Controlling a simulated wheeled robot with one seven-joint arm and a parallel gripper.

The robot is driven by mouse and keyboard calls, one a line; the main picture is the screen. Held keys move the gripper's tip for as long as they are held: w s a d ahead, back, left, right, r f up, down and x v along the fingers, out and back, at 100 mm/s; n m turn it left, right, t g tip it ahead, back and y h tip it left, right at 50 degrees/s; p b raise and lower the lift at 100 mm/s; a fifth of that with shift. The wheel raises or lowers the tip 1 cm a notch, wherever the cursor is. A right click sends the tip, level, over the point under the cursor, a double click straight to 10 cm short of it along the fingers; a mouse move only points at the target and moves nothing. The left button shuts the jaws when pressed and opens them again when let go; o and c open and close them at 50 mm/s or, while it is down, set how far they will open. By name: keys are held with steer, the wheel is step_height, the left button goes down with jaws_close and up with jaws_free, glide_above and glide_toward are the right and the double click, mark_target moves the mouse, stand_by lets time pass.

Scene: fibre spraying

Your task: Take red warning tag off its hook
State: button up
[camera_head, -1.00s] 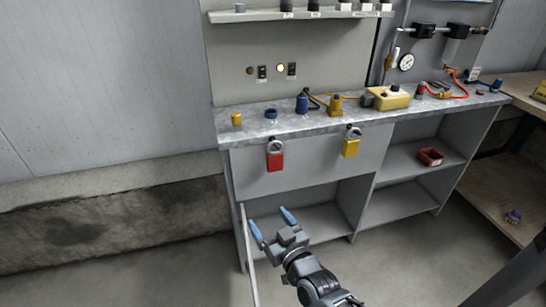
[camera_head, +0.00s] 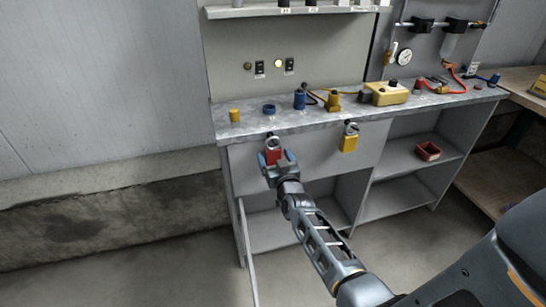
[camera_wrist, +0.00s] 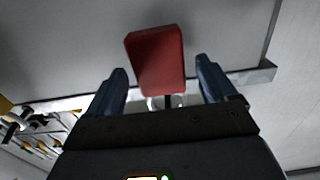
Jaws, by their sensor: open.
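The red warning tag (camera_head: 273,156) hangs by its grey ring from a hook (camera_head: 271,136) on the front panel of the workbench. My gripper (camera_head: 272,160) is raised in front of it, and its blue fingers overlap the tag's lower part in the head view. In the wrist view the red tag (camera_wrist: 157,60) lies between and ahead of the two open fingers (camera_wrist: 162,85), with a gap on each side. Part of its ring shows behind the tag near the gripper body. The fingers do not touch the tag in the wrist view.
A yellow tag (camera_head: 348,143) hangs on another hook to the right. The bench top (camera_head: 240,131) above carries a yellow cup (camera_head: 234,115), a blue ring (camera_head: 268,109) and other parts.

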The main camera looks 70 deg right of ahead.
steer(key=shift+w+d, duration=0.45)
steer(key=shift+d, duration=0.1)
steer(key=shift+c, duration=0.2)
steer(key=c, duration=1)
steer(key=shift+r, duration=0.1)
steer(key=shift+c, duration=0.2)
